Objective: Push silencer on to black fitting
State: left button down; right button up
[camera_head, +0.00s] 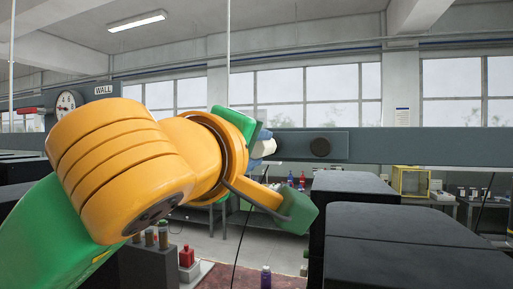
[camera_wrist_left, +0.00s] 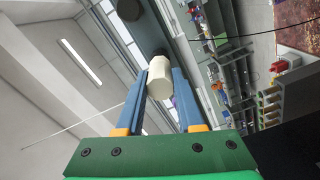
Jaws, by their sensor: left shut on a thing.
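The silencer is a cream-white cylinder (camera_head: 263,149), held level with the grey rail in the head view. My left gripper (camera_head: 262,154) is shut on it. In the left wrist view the silencer (camera_wrist_left: 160,82) sits between the two blue fingers, and its far end meets or overlaps the rail's grey plate. A small dark part (camera_head: 278,141) shows just right of the silencer; I cannot tell whether they touch. My right gripper is out of view.
The grey rail (camera_head: 430,146) crosses the head view. Black machine housings (camera_head: 400,245) stand at the right and front. A bench with bottles (camera_head: 290,181) and a yellow-framed box (camera_head: 411,181) are behind. A red bottle (camera_head: 186,257) stands low at the left.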

aim_at(255, 150)
pick_arm(q)
jog(key=shift+w+d, duration=0.1)
jog(key=shift+w, duration=0.25)
dwell(0.6)
jog(key=shift+c, duration=2.3)
grip_release()
jog(key=shift+s+f, duration=0.1)
jog(key=shift+s, duration=0.25)
jog(key=b+v, duration=0.3)
jog(key=v, duration=0.2)
jog(key=shift+s, duration=0.3)
jog(key=shift+s+a, duration=0.35)
jog(key=shift+d, duration=0.1)
